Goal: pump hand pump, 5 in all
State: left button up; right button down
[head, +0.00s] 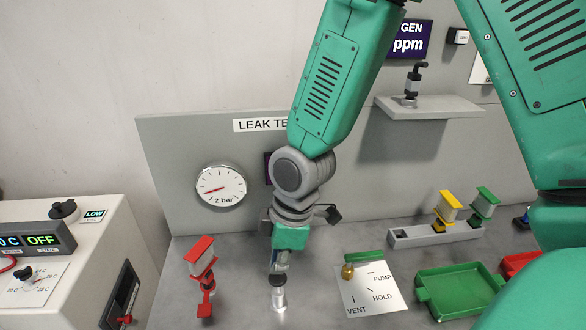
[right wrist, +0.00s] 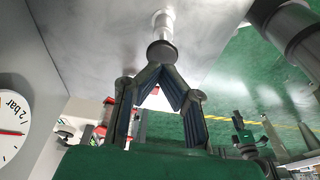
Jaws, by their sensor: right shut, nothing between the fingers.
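The hand pump (head: 279,299) is a small upright silver cylinder with a dark top on the bench, below my right arm. My right gripper (head: 279,274) points down directly above it, shut and empty. In the right wrist view the closed fingertips (right wrist: 160,68) meet at the pump's round grey knob (right wrist: 160,54); its pale stem (right wrist: 163,22) shows beyond. I cannot tell whether the tips press on the knob. The round gauge (head: 220,186) has a red needle pointing left and slightly down. My left gripper is not in view.
A valve plate (head: 356,298) marked PUMP, HOLD and VENT lies right of the pump, its green lever (head: 364,256) at the back. A red-handled valve (head: 203,262) stands to the left. A green tray (head: 460,292) and a grey rack (head: 410,237) are further right.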

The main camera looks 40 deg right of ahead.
aim_at(280, 276)
jog(key=shift+f+b, duration=1.25)
jog(key=shift+f, duration=1.25)
jog(key=shift+r, duration=0.1)
jog(key=shift+r+p, duration=2.65)
jog(key=shift+p, duration=0.15)
jog(key=shift+f, duration=0.2)
